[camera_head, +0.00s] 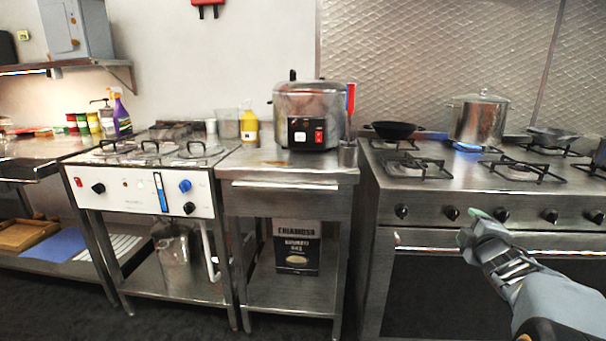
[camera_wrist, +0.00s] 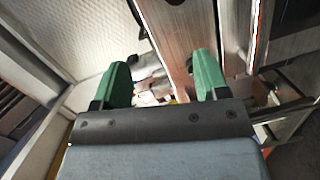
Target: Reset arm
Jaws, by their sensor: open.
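My gripper (camera_head: 470,228) is at the lower right of the head view, in front of the stove's front panel and oven door. In the wrist view its two green fingers (camera_wrist: 158,88) stand apart with nothing between them. The gripper is open and empty. My arm reaches in from the lower right corner of the head view.
The gas stove (camera_head: 425,190) stands behind my gripper, with a steel pot (camera_head: 478,122) over a blue flame and a black pan (camera_head: 393,130). Left of it, a steel table (camera_head: 270,165) bears a large cooker (camera_head: 310,105). A white-fronted burner unit (camera_head: 140,190) stands further left. Dark floor lies in front.

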